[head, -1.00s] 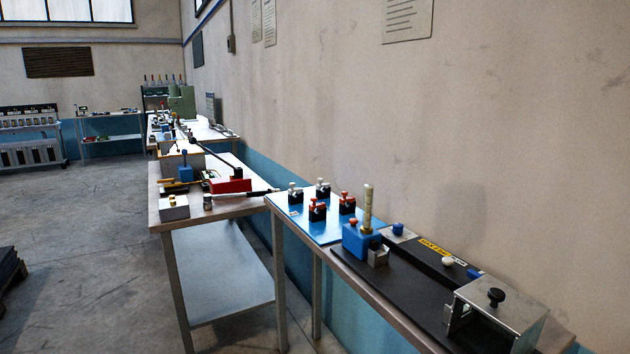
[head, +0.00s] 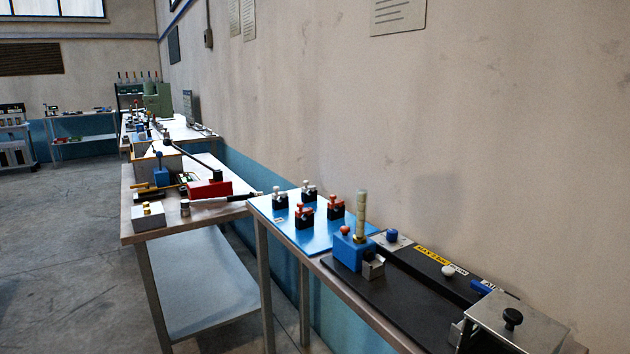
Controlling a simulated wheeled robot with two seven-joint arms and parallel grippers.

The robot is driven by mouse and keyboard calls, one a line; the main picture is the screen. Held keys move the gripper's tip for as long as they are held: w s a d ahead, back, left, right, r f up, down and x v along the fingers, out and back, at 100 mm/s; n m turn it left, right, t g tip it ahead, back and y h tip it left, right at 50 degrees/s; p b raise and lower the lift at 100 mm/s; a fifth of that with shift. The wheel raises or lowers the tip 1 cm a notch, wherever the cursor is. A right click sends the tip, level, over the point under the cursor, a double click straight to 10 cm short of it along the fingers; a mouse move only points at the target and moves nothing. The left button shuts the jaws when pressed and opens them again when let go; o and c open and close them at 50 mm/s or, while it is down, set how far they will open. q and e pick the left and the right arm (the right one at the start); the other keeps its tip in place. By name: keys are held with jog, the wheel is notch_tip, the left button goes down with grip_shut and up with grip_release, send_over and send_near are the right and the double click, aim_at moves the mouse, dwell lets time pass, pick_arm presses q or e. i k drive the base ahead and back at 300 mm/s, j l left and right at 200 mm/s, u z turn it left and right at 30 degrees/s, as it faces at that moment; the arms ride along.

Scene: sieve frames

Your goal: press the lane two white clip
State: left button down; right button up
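Several small clips with black bases stand on a blue board (head: 318,243) on the nearer bench. Two have white tops: one white clip (head: 279,199) at the left and another white clip (head: 309,191) behind it to the right. Two have red-orange tops: a red clip (head: 304,216) in front and another red clip (head: 335,207) to its right. A tiny label lies at the board's left edge, too small to read, so I cannot tell which lane is two. Neither of my grippers shows in the view.
Right of the board, a blue block (head: 352,251) with a tall pale post stands on a dark plate (head: 385,305). A metal box (head: 515,325) with a black knob is nearest. A second bench (head: 190,225) with a red block (head: 209,190) stands beyond. Open floor (head: 60,270) lies left.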

aim_at(304, 190)
jog(key=i+j+z, duration=0.45)
jog(key=i+j, duration=0.15)
jog(key=i+j+z, duration=0.4)
jog(key=i+j, duration=0.3)
jog(key=j, duration=0.2)
